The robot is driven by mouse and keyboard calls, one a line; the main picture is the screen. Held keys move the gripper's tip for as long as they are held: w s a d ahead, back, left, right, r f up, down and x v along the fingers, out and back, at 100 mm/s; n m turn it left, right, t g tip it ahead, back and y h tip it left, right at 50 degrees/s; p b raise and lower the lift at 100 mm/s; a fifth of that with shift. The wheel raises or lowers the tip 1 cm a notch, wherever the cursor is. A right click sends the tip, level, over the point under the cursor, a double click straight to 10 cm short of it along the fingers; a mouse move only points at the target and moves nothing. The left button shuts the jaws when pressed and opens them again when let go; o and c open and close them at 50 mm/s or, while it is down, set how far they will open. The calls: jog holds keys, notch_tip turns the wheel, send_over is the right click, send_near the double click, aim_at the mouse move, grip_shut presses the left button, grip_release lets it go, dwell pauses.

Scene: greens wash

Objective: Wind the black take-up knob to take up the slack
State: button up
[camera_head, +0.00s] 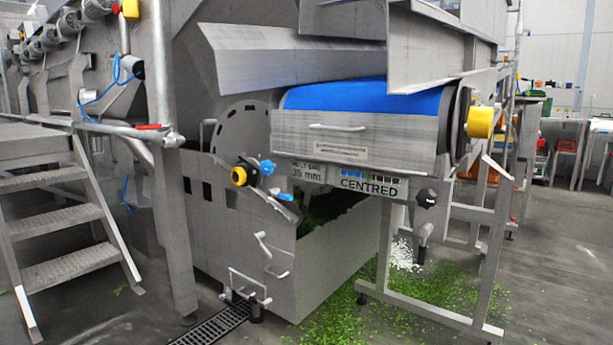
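A black knob (427,198) with several lobes sits at the right end of the plate marked "CENTRED" (369,186), below the blue belt (338,96). It is the only black lobed knob I see clearly, and no label names it as the take-up knob. A coloured strip shows on the plate above the word. The belt lies over a roller end at the right, behind a grey metal guard (352,136) with a handle. My gripper is not in view.
A blue knob (267,167) and a yellow knob (239,176) sit left of the plate. A yellow block (480,122) juts out at the right. Green scraps (430,286) litter the floor around the stand legs. Metal steps (62,225) stand left; open floor lies right.

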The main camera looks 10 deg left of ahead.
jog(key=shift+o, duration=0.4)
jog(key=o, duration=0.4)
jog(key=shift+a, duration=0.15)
